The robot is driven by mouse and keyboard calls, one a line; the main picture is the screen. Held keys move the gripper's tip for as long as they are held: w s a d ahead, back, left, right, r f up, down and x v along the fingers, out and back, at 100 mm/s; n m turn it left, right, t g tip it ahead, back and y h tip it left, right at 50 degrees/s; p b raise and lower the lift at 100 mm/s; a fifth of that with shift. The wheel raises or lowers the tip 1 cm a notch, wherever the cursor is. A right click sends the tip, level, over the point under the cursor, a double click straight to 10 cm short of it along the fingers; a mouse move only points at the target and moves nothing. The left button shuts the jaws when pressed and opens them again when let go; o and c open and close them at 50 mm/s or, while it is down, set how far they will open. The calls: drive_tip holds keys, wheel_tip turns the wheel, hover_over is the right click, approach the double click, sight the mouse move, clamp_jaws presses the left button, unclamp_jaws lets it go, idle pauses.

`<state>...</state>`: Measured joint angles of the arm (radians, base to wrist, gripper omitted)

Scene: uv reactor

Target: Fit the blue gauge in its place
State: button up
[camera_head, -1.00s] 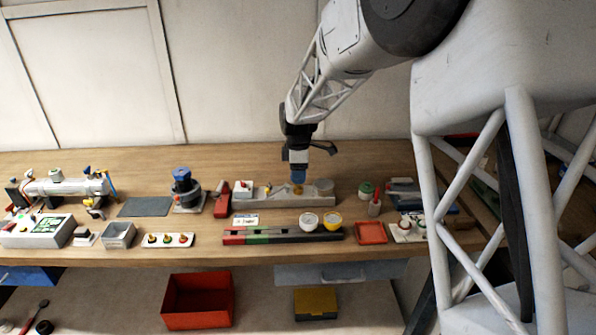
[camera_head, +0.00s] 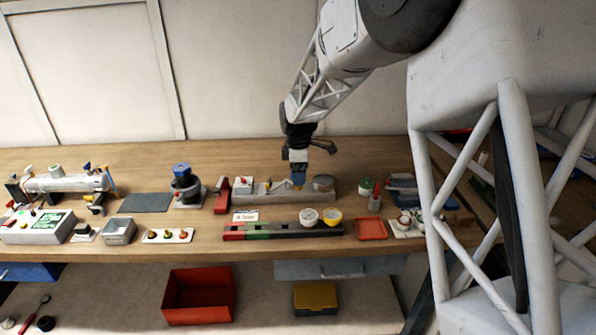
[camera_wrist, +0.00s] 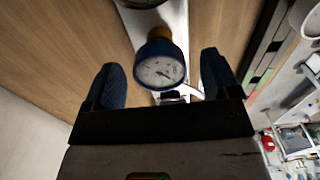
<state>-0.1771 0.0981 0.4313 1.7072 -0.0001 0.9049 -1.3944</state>
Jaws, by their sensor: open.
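The blue gauge (camera_wrist: 160,68) shows in the wrist view with its white dial facing the camera and a brass-coloured part behind it. It lies between the two fingers of my gripper (camera_wrist: 165,85), which stand apart with visible gaps on both sides of the gauge. In the head view my gripper (camera_head: 298,180) points down over the grey fixture block (camera_head: 262,191) at the middle of the bench. The brass part (camera_head: 298,188) shows just under the fingertips there. Whether the gauge is fully seated cannot be told.
A red upright part (camera_head: 221,196) stands left of the block. White and yellow round cups (camera_head: 321,217) sit on the dark rail in front. An orange tray (camera_head: 371,229) lies to the right. A blue-topped device (camera_head: 184,185) stands further left.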

drive_tip(key=shift+r, duration=3.9)
drive_tip(key=shift+s+r, duration=0.1)
drive_tip(key=shift+s, duration=0.05)
drive_tip(key=s+d+r+m, duration=0.3)
drive_tip(key=s, duration=0.4)
drive_tip(key=s+d+r+m+t, duration=0.1)
drive_tip(key=s+d+r+m, duration=0.2)
drive_tip(key=s, duration=0.5)
drive_tip(key=s+d+r+m, duration=0.3)
drive_tip(key=s, duration=0.4)
drive_tip(key=s+d+f+m, duration=0.1)
drive_tip(key=s+m, duration=0.3)
drive_tip(key=s, duration=0.8)
drive_tip(key=s+d+f+m+t, duration=0.1)
drive_tip(key=s+d+m, duration=0.3)
drive_tip(key=s, duration=0.7)
drive_tip(key=shift+s+f+m+t, duration=0.35)
drive_tip(key=shift+f+m, duration=0.25)
drive_tip(key=shift+f, duration=0.1)
